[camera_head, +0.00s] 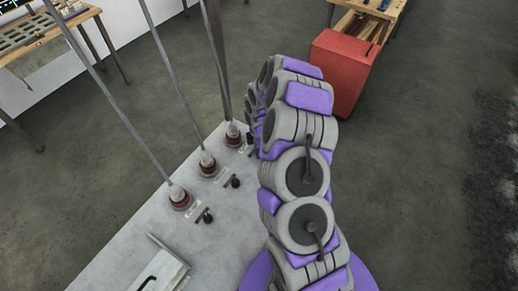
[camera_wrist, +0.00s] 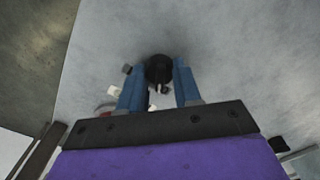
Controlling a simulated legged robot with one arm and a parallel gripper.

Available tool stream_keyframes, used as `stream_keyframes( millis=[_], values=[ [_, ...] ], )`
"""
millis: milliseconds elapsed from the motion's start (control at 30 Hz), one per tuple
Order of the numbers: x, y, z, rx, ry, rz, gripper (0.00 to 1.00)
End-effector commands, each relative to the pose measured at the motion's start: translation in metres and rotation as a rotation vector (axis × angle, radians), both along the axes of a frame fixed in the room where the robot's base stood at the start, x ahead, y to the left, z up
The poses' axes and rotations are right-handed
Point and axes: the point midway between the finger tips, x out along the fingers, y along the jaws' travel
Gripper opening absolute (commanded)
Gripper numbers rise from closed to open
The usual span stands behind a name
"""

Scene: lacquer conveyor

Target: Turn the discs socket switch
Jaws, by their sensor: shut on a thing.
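A grey panel (camera_head: 225,232) carries a row of three switches, each beside a red-based socket. The near switch (camera_head: 205,216) and the middle switch (camera_head: 233,181) are black and stand clear of my arm. The far switch, by the far socket (camera_head: 233,134), is largely hidden by my arm. In the wrist view, the blue fingers of my gripper (camera_wrist: 160,70) are shut on a black switch knob (camera_wrist: 158,67), one finger on each side. My arm hides the gripper in the head view. I cannot read which label is the discs socket.
Grey cables rise from the near socket (camera_head: 180,196), the middle socket (camera_head: 208,163) and the far one. A metal box (camera_head: 158,274) sits at the panel's front. A red cabinet (camera_head: 342,72) stands behind my arm. Open floor lies to the right.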

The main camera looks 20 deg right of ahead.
Motion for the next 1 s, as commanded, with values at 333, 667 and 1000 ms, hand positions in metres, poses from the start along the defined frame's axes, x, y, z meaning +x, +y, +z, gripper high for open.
stream_keyframes(
  millis=[333,667,1000],
  values=[
    [0.003,-0.001,0.002,-0.002,-0.007,0.001,0.41],
    [0.001,0.0,0.001,-0.002,-0.003,0.0,0.58],
    [0.001,0.0,0.029,-0.001,-0.005,0.0,0.58]
  ],
)
